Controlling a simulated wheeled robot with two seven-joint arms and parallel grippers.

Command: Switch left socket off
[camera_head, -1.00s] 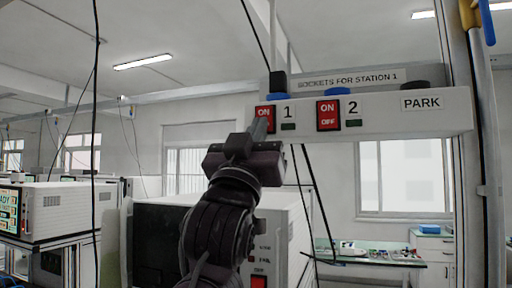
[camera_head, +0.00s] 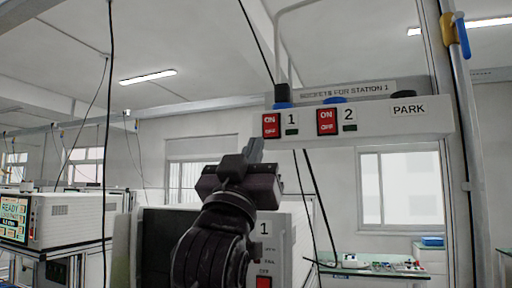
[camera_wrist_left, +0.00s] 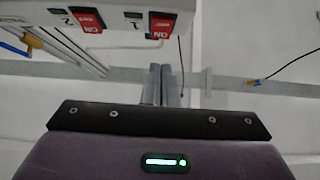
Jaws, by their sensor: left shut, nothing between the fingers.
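The left socket's red ON/OFF switch (camera_head: 270,125) is beside the number 1 on the white socket bar. The right socket's red switch (camera_head: 328,121) is beside the number 2. I cannot tell which way either rocker is tilted. My left gripper (camera_head: 254,149) is shut and empty, its fingertips just below and left of the left switch, apparently apart from it. In the left wrist view, the shut fingers (camera_wrist_left: 163,84) show below the upside-down left switch (camera_wrist_left: 160,26), with the right switch (camera_wrist_left: 87,20) to its left. My right gripper is not in view.
Blue and black plugs (camera_head: 283,96) sit on top of the bar, with cables hanging below. A PARK label (camera_head: 408,110) is at its right end. A metal post (camera_head: 461,130) stands at the right. A boxy machine (camera_head: 158,238) stands below, behind my arm.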

